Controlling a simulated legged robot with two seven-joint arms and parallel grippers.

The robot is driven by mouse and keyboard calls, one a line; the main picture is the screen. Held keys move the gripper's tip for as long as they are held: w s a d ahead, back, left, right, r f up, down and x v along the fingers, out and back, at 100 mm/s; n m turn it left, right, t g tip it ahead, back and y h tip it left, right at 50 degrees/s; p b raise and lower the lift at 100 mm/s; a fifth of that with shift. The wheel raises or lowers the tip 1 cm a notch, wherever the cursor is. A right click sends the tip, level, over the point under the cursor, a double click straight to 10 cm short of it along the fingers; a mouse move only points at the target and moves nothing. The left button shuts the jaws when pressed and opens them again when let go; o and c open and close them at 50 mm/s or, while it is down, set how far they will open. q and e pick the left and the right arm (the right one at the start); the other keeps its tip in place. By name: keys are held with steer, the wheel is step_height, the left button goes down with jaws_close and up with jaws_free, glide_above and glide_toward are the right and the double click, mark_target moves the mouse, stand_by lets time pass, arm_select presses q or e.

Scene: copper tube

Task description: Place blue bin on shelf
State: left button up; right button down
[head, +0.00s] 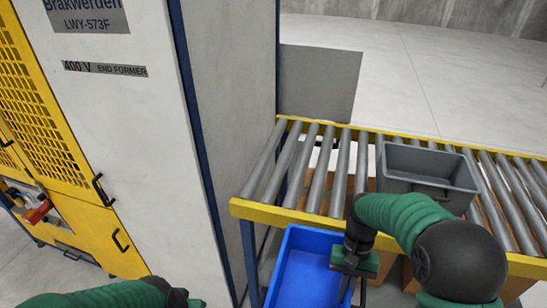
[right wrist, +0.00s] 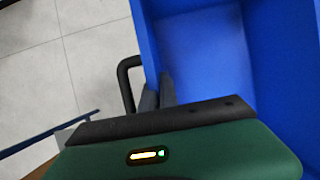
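The blue bin (head: 292,268) is low in the head view, below the front edge of the roller conveyor; its lower part is cut off. It looks empty in the visible part. My right gripper (head: 353,288) is at the bin's right rim. In the right wrist view its dark fingers (right wrist: 157,95) lie close on either side of the blue bin's wall (right wrist: 147,45) and look shut on it. My left gripper (head: 187,302) is at the bottom edge, left of the bin and apart from it, mostly cut off. I cannot make out a shelf for certain.
A roller conveyor (head: 318,168) with yellow rails runs right behind the bin. A grey bin (head: 428,168) stands on it. Cardboard boxes (head: 398,272) show beneath. A tall white machine cabinet (head: 130,130) stands left, with a yellow mesh guard (head: 40,110). Rollers left of the grey bin are bare.

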step_height(320, 180, down, 14)
steer(key=w+d+n+h+b, duration=0.1)
steer(key=n+b, duration=0.2)
steer(key=b, duration=0.8)
steer(key=shift+d+b, duration=0.3)
steer(key=shift+b, duration=0.05)
